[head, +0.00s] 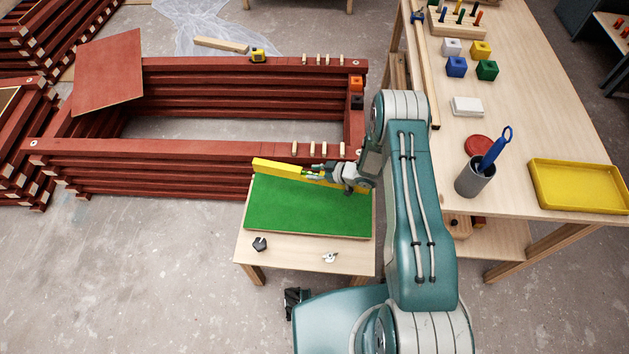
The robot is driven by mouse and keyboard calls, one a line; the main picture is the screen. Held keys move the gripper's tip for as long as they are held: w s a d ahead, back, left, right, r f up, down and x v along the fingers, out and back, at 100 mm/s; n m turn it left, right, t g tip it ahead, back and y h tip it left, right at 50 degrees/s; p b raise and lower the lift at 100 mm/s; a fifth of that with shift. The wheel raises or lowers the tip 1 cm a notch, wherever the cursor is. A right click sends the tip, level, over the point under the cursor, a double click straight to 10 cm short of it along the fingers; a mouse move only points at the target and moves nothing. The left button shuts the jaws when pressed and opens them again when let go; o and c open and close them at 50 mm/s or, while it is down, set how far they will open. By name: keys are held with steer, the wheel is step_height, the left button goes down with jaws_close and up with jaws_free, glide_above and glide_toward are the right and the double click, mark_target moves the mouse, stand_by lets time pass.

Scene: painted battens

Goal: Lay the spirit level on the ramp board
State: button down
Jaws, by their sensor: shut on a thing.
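The yellow spirit level (274,168) is in my gripper (322,173), in the middle of the head view. My gripper is shut on it; fingers and wrist hide part of its right half. The level lies lengthwise left to right along the far edge of a green mat (305,208) on a small wooden table. I cannot tell whether it touches the mat. A flat red board (108,72), which looks like the ramp board, rests on the left corner of the red batten frame, well to the left of and beyond my gripper. Its top is bare.
The stacked red batten frame (200,150) stands just beyond the small table (290,255), with small wooden pegs on its top. A yellow tape measure (258,55) sits on its far side. A workbench (545,130) with blocks, cup and yellow tray (580,205) stands right. Floor at left front is clear.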

steer(key=f, duration=0.1)
steer(key=s+f+n+g, duration=0.1)
steer(key=a+f, duration=0.1)
steer(key=shift+s+n+g+y, duration=0.3)
glide_above(314, 202)
steer(key=shift+w+f, duration=0.1)
steer(key=shift+f, duration=3.65)
steer(key=shift+a+f, duration=0.1)
steer(key=shift+f, duration=0.25)
steer(key=shift+c, duration=1.3)
jaws_free()
